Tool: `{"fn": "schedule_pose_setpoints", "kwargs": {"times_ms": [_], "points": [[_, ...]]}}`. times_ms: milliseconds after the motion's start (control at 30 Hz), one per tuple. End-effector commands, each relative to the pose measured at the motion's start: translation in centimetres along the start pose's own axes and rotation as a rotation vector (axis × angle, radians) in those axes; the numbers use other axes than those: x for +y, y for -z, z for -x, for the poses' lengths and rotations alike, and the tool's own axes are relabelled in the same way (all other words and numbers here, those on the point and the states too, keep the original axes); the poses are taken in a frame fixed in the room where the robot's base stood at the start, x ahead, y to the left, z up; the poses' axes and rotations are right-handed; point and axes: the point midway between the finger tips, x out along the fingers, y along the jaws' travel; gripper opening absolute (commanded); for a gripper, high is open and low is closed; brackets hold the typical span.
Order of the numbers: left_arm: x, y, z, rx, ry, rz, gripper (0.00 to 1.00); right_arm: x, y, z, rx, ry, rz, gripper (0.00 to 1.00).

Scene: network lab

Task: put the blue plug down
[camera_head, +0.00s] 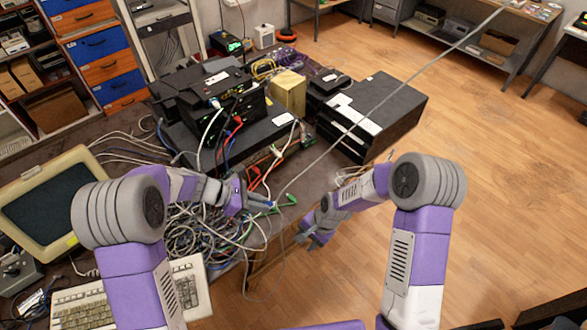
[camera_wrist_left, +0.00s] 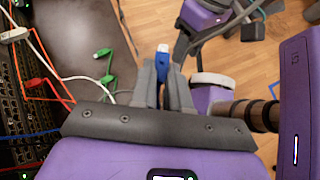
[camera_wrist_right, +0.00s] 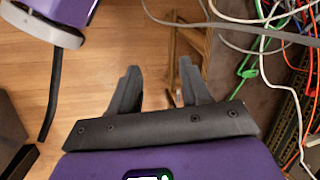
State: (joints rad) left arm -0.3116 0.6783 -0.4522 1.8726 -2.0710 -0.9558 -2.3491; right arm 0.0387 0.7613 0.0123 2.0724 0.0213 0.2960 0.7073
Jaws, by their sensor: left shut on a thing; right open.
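The blue plug (camera_wrist_left: 162,62) is between the fingertips of my left gripper (camera_wrist_left: 164,80), which is shut on it. In the left wrist view its clear tip points away from my palm, with wooden floor behind it. In the head view the blue plug (camera_head: 271,204) shows small at the end of my left gripper (camera_head: 258,203), near the table's right edge. My right gripper (camera_wrist_right: 158,75) is open and empty over the floor. In the head view my right gripper (camera_head: 306,237) is lower and to the right of the plug, partly hidden by its own arm.
A green plug (camera_wrist_left: 108,79) lies near the table edge (camera_wrist_left: 128,25) beside the held plug. Tangled cables (camera_head: 205,235) cover the table's front part. A stack of network devices (camera_head: 225,115) stands behind, and a black box (camera_head: 385,110) at right. Open floor lies at right.

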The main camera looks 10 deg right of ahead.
Motion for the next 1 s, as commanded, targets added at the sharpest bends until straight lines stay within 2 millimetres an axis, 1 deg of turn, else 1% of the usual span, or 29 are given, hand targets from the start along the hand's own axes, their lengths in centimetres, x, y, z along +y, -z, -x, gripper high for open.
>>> {"fn": "schedule_pose_setpoints", "kwargs": {"times_ms": [33, 67, 100, 167, 200, 267, 300, 400, 500, 533, 633, 700, 767, 867, 1000], "points": [[0.0, 0.0, 0.0, 0.0, 0.0, 0.0, 0.0, -2.2, 0.7, 2.0, 0.005, 0.008, -0.058, 0.47], [0.0, 0.0, 0.0, 0.0, 0.0, 0.0, 0.0, -3.2, 0.9, 3.1, 0.002, 0.008, -0.099, 0.47], [0.0, 0.0, 0.0, 0.0, 0.0, 0.0, 0.0, -4.5, 1.1, 4.6, -0.002, 0.007, -0.153, 0.47], [0.0, 0.0, 0.0, 0.0, 0.0, 0.0, 0.0, -6.4, 1.2, 7.1, -0.008, 0.005, -0.233, 0.47], [0.0, 0.0, 0.0, 0.0, -0.001, 0.0, 0.0, -7.6, 1.1, 8.8, -0.013, 0.003, -0.287, 0.47], [0.0, 0.0, 0.0, 0.0, 0.0, 0.0, 0.0, -9.3, 0.8, 11.5, -0.02, 0.0, -0.365, 0.47], [0.0, 0.0, 0.0, 0.0, -0.001, 0.0, 0.0, -10.2, 0.6, 13.2, -0.024, -0.003, -0.413, 0.47], [0.0, 0.0, 0.0, 0.0, -0.001, 0.0, 0.0, -12.1, -0.3, 17.3, -0.034, -0.011, -0.523, 0.47], [0.0, 0.0, 0.0, 0.0, -0.001, 0.0, 0.0, -13.1, -1.3, 20.5, -0.041, -0.022, -0.608, 0.47], [0.0, 0.0, 0.0, 0.0, -0.001, 0.0, 0.0, -13.4, -1.5, 21.3, -0.043, -0.023, -0.628, 0.47], [0.0, 0.0, 0.0, 0.0, -0.001, 0.0, 0.0, -13.8, -2.2, 23.0, -0.047, -0.032, -0.676, 0.47], [0.0, 0.0, 0.0, 0.0, -0.001, 0.0, 0.0, -13.9, -2.5, 23.6, -0.048, -0.035, -0.696, 0.47], [0.0, 0.0, 0.0, 0.0, -0.001, 0.0, 0.0, -13.9, -2.6, 23.6, -0.049, -0.039, -0.703, 0.47], [0.0, 0.0, 0.0, 0.0, -0.001, 0.001, 0.0, -13.9, -2.7, 22.7, -0.05, -0.042, -0.707, 0.47], [0.0, 0.0, 0.0, 0.0, -0.001, 0.0, 0.0, -13.8, -2.8, 20.3, -0.051, -0.044, -0.706, 0.47]]}}
